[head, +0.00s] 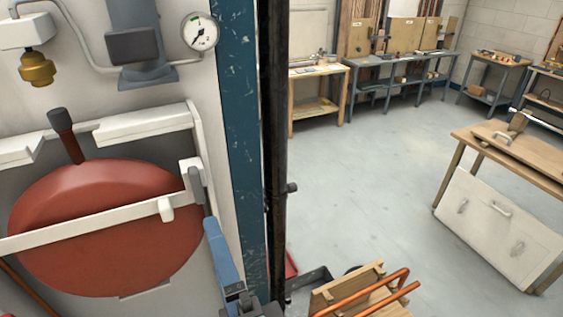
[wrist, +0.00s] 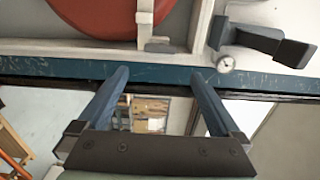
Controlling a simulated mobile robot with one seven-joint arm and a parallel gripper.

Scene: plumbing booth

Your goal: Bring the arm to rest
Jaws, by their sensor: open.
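My gripper (wrist: 158,75) is open in the wrist view, with two blue fingers apart and nothing held between them. The fingertips reach over the edge of a blue post (wrist: 175,73) beside a black frame; I cannot tell whether they touch it. In the head view, a blue finger of my gripper (head: 218,248) shows at the bottom, in front of the panel's right edge. The rest of the gripper and arm is mostly out of frame there.
A red round tank (head: 105,225) sits behind a white bar (head: 90,228) on the left. A pressure gauge (head: 200,33) and brass fitting (head: 37,68) are above. A wooden crate with orange pipes (head: 360,290) stands low right. Open floor (head: 370,170) leads to workbenches (head: 405,65).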

